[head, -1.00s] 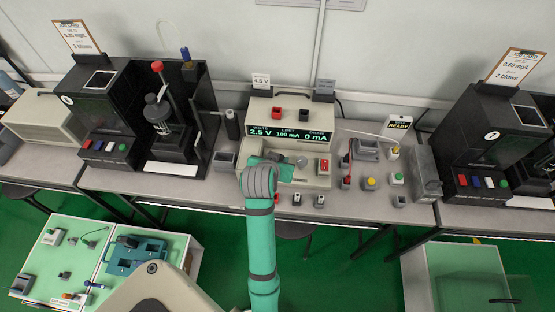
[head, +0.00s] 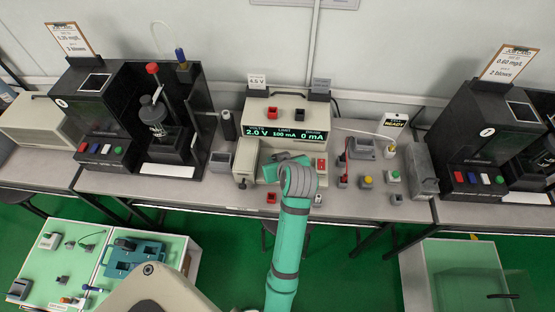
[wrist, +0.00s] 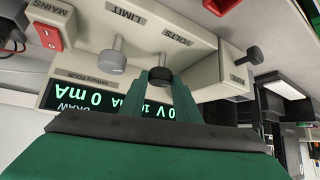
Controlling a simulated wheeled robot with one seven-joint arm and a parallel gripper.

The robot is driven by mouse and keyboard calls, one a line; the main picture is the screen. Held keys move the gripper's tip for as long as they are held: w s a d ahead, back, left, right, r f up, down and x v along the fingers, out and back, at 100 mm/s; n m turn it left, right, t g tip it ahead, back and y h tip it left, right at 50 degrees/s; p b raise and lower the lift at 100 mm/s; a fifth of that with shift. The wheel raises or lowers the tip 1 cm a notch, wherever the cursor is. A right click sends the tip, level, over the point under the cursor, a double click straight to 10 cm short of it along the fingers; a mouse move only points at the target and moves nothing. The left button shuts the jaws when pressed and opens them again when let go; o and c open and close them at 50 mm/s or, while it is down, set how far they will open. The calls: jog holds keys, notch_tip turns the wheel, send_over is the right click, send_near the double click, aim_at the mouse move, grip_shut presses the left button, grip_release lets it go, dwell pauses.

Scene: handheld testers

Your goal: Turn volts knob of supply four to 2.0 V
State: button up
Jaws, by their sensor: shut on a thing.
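The bench supply (head: 255,106) stands mid-bench in the head view. Its green display (head: 290,134) reads VOLTS 2.0 V, LIMIT 100 mA and DRAW 0 mA. In the wrist view, the picture is turned over and the nameplate reads FOUR. The black volts knob (wrist: 160,74) sits below the VOLTS label. My gripper (wrist: 164,87) is shut on this knob, with a finger on each side. The grey limit knob (wrist: 112,61) is beside it, clear of the fingers. In the head view my arm hides the volts knob.
The red mains switch (wrist: 47,36) is at the wrist view's left. A beige side box (head: 245,158) with a dark knob (wrist: 255,54) adjoins the supply. A black tester (head: 92,110) stands left and another (head: 490,125) right. Small buttons and a red lead lie right of the supply.

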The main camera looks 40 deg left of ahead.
jog(key=o, duration=1)
jog(key=shift+o, duration=0.2)
jog(key=v, duration=1)
jog(key=shift+s+d+r, duration=0.15)
jog(key=shift+s+r, duration=0.05)
jog(key=shift+r, duration=0.1)
